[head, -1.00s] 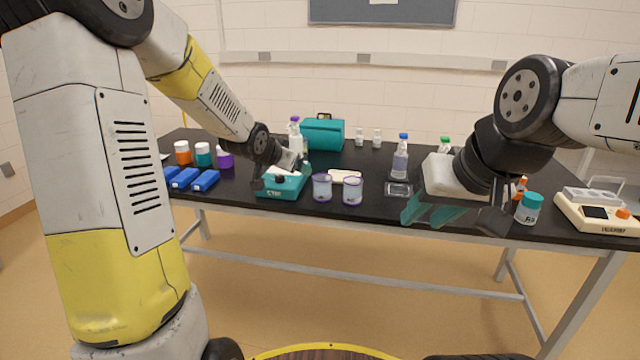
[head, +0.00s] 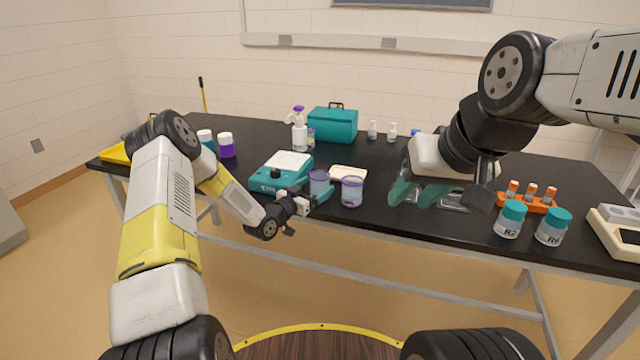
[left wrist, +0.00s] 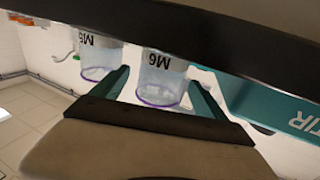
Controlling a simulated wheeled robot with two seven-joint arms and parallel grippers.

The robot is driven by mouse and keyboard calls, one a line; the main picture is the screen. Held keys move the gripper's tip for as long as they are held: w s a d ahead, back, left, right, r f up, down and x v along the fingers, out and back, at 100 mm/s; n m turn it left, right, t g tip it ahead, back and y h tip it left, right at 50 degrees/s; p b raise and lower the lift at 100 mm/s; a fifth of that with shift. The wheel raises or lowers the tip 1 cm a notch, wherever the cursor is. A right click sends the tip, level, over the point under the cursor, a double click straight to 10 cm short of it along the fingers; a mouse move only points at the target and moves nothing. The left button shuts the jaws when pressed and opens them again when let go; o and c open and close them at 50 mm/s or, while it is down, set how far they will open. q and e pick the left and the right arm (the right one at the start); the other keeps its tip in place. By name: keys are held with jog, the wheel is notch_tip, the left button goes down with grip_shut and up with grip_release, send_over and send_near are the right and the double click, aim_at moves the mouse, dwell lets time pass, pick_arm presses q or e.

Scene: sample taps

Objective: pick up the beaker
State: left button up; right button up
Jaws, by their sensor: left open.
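Two clear beakers with purple rims stand side by side near the table's front edge, the left one (head: 319,184) beside the stirrer and the right one (head: 352,191). In the left wrist view they appear upside down, marked M6 (left wrist: 160,80) and M5 (left wrist: 96,58). My left gripper (head: 318,197) is open at the left beaker. In the left wrist view its teal fingers (left wrist: 162,92) lie to either side of M6, with M5 outside them. I cannot tell whether they touch it. My right gripper (head: 414,191) is open and empty over the table, right of the beakers.
A teal stirrer (head: 268,181) stands left of the beakers and a pale tray (head: 346,172) behind them. A spray bottle (head: 299,135) and teal case (head: 333,125) are further back. Teal-lidded jars (head: 510,220) and an orange rack (head: 530,203) are at the right.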

pick_arm(q)
jog(key=x, duration=0.6)
jog(key=c, duration=1.6)
